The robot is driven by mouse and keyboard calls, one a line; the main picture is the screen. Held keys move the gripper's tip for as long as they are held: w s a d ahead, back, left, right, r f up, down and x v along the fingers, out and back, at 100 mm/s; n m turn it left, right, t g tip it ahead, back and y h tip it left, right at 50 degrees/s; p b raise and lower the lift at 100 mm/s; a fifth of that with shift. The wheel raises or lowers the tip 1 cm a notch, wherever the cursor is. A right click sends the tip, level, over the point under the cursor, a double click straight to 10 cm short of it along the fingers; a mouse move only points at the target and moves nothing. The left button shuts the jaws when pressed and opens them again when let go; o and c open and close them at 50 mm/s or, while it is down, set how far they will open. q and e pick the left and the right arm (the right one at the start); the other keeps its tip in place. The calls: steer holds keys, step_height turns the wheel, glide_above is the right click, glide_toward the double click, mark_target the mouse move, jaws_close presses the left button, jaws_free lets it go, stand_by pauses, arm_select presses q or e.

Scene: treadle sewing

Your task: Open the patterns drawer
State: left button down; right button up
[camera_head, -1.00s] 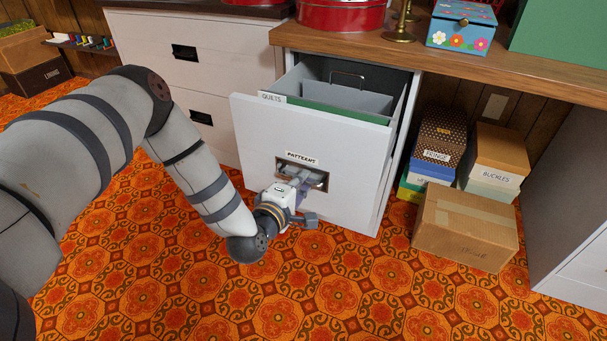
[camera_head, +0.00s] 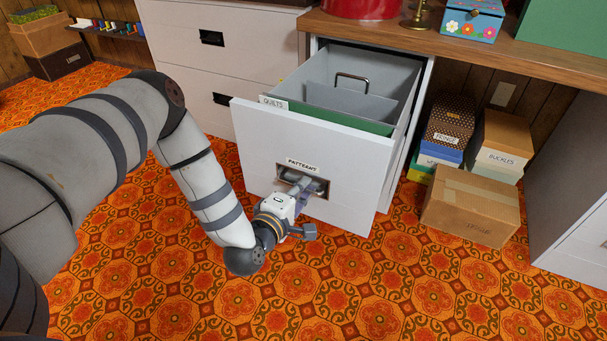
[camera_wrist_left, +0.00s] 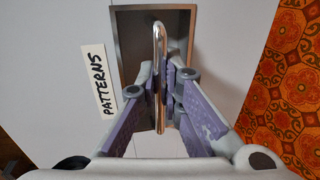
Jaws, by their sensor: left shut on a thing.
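The patterns drawer (camera_head: 262,150) is a white drawer front with a "PATTERNS" label under the desk top. It stands pulled out, and its inside shows grey dividers and a green folder (camera_head: 330,118) with a "QUILTS" tag. My left gripper (camera_head: 303,186) is at the recessed handle below the label. In the left wrist view the fingers (camera_wrist_left: 164,85) are shut on the metal bar handle (camera_wrist_left: 159,50), beside the "PATTERNS" label (camera_wrist_left: 98,80). My right gripper is not in view.
A white cabinet (camera_head: 255,55) stands left of the drawer. Boxes, including a cardboard box (camera_head: 470,207), sit on the floor to the right. The wooden desk top (camera_head: 400,38) is above. Patterned orange carpet (camera_head: 350,290) lies clear in front.

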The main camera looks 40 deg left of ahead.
arm_select(q)
steer(key=shift+s, duration=0.2)
stand_by(0.3)
steer(key=c, duration=2)
jaws_free()
steer(key=v, duration=1.2)
